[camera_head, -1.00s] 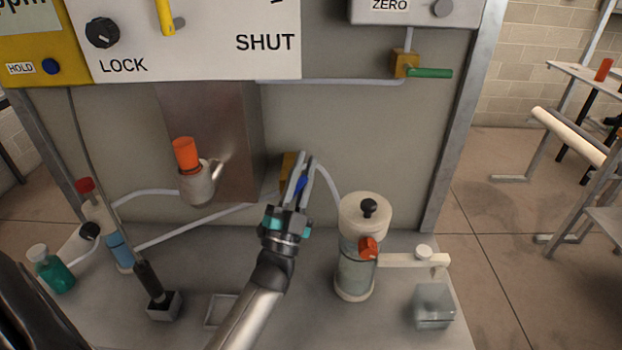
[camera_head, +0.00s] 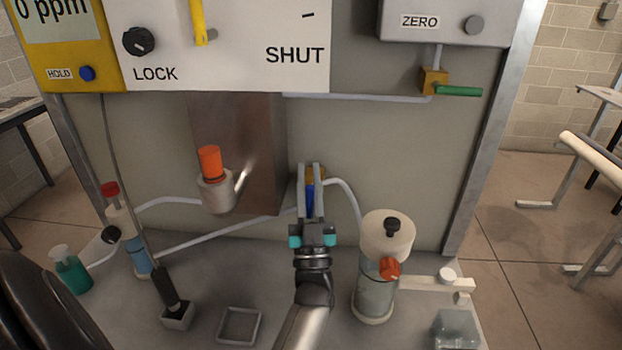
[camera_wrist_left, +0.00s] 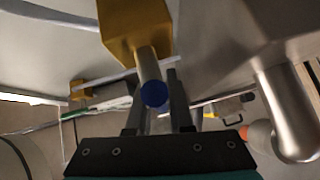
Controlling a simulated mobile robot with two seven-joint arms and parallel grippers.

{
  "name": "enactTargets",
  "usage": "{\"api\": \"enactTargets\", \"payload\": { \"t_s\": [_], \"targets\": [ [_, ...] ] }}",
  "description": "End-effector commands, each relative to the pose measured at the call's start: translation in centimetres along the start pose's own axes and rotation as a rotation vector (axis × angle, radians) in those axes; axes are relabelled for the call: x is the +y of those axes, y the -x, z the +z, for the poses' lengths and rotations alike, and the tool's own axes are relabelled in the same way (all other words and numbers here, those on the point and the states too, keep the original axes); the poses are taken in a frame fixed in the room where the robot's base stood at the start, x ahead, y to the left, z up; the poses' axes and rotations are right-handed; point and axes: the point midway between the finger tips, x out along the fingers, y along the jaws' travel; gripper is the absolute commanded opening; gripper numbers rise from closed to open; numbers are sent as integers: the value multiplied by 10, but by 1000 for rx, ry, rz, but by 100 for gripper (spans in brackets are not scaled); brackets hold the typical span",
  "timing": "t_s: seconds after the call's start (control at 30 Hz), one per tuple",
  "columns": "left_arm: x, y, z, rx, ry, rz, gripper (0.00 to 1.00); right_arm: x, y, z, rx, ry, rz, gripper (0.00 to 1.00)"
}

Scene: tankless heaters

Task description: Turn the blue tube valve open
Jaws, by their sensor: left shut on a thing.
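The blue tube valve has a brass body (camera_head: 320,174) on the panel's lower middle, joined to a pale tube. Its blue handle (camera_head: 309,196) shows between the fingers of my left gripper (camera_head: 309,172), which is shut on it. In the left wrist view, the brass body (camera_wrist_left: 134,28) is at the top, with a grey stem and the blue handle end (camera_wrist_left: 154,94) pointing toward the camera between the two dark fingers. The fingers partly hide the valve in the head view. My right gripper is not in view.
A white-lidded cylinder (camera_head: 375,292) with an orange knob stands close to the right of my left arm. An orange-topped fitting (camera_head: 210,165) is to the left. A green-handled valve (camera_head: 457,91) is at the upper right. A small square tray (camera_head: 240,325) lies on the bench.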

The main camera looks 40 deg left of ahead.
Motion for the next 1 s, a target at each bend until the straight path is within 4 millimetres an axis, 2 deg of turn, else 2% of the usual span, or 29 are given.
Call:
{"api": "enactTargets", "payload": {
  "t_s": [0.33,0.37,0.6,1.0],
  "targets": [
    [0,0,0,-2,2,-1,0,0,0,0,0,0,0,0],
    [0,0,0,-2,2,-1,22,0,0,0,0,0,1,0],
    [0,0,0,-1,1,-1,49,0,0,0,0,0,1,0],
    [0,2,3,0,1,0,50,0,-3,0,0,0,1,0]
  ]
}}
